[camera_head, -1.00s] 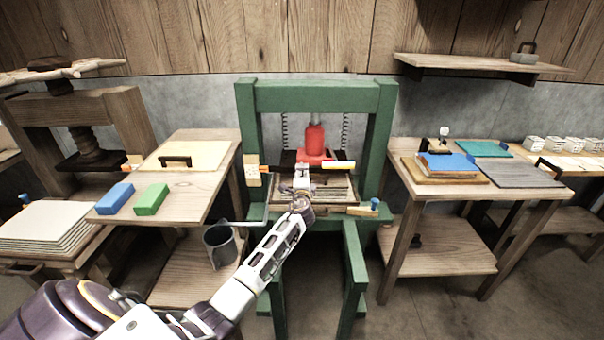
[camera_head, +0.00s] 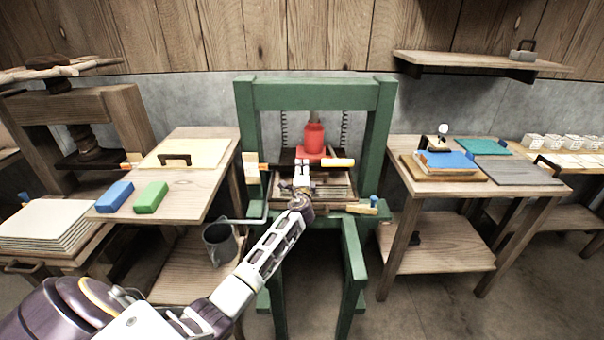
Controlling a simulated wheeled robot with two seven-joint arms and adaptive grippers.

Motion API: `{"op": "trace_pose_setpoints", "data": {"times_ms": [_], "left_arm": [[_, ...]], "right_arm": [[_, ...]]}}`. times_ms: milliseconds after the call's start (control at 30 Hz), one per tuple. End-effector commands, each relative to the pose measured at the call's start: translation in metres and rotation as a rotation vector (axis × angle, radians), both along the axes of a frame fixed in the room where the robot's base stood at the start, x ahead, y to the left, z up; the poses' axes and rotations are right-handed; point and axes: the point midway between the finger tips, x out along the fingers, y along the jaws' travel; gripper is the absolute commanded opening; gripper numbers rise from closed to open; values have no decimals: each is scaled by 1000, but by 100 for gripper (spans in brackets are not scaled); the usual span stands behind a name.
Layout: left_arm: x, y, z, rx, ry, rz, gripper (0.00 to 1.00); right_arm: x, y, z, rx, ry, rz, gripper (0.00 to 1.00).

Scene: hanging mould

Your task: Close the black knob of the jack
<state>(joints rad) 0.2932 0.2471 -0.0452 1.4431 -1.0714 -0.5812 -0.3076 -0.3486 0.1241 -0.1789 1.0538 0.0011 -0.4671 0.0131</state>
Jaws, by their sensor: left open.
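The red jack (camera_head: 314,138) stands upright in the middle of the green press frame (camera_head: 315,97), on a red base. I cannot make out its black knob; my gripper and the small scale hide that area. My left arm comes in from the lower left, and my left gripper (camera_head: 302,172) is in front of the jack, close to its base and above the wooden stack in the press. It is open, with its fingers pointing away toward the jack. Whether it touches anything cannot be told. My right gripper is not in view.
A yellow-ended bar (camera_head: 338,162) lies right of the jack base. A blue-and-wood tool (camera_head: 368,207) lies at the press's right front.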

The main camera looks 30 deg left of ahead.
Motion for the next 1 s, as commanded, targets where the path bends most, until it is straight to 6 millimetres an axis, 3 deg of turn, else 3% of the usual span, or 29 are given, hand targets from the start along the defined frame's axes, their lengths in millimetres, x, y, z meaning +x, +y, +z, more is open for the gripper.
{"op": "trace_pose_setpoints", "data": {"times_ms": [467,1000], "left_arm": [[-12,-7,0,0,0,1,57],[-57,-35,0,-1,-1,-1,57]], "right_arm": [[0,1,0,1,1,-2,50],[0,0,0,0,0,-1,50]]}}
